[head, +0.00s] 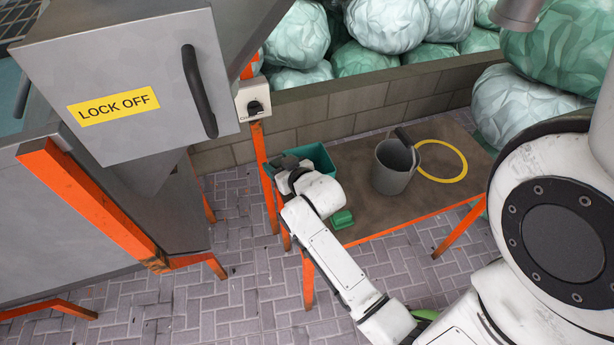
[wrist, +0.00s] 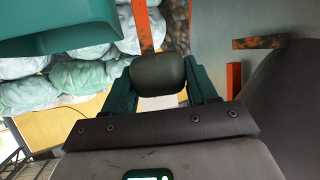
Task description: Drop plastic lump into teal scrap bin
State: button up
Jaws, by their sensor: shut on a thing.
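A dark grey plastic lump (wrist: 158,74) sits between the two fingers of my gripper (wrist: 160,84) in the wrist view, and the gripper is shut on it. In the head view my gripper (head: 291,172) is at the left end of the brown table, over or just in front of the teal scrap bin (head: 319,156). The lump shows there only as a small dark shape, and my arm hides part of the bin. In the wrist view the teal bin (wrist: 62,38) fills the upper left corner, apart from the lump. I cannot tell whether the lump is over the bin's opening.
A grey bucket (head: 391,174) with a dark piece at its rim stands on the brown table (head: 440,205), beside a yellow ring (head: 460,165). A small green object (head: 342,219) lies near the table's front edge. A grey machine cabinet (head: 150,120) stands close on the left.

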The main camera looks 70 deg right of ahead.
jog(key=s+d+r+m+g+h+b, duration=0.1)
jog(key=s+d+m, duration=0.15)
jog(key=d, duration=0.25)
jog(key=s+d+r+m+g+h, duration=0.1)
jog(key=s+d+g+h, duration=0.15)
jog(key=d, duration=0.25)
jog(key=b, duration=0.6)
send_near(306, 146)
jog(key=shift+t+y, duration=0.35)
jog(key=shift+t, duration=0.1)
jog(key=x, duration=0.4)
jog(key=shift+s+d+f, duration=0.1)
jog(key=shift+s+d, duration=0.15)
jog(key=shift+d, duration=0.25)
jog(key=o, duration=1.1)
jog(key=shift+o, duration=0.2)
jog(key=shift+a, duration=0.1)
jog(key=v, duration=1)
jog(key=shift+s+a+r, duration=0.2)
jog(key=shift+a+r, duration=0.05)
jog(key=shift+r, duration=0.05)
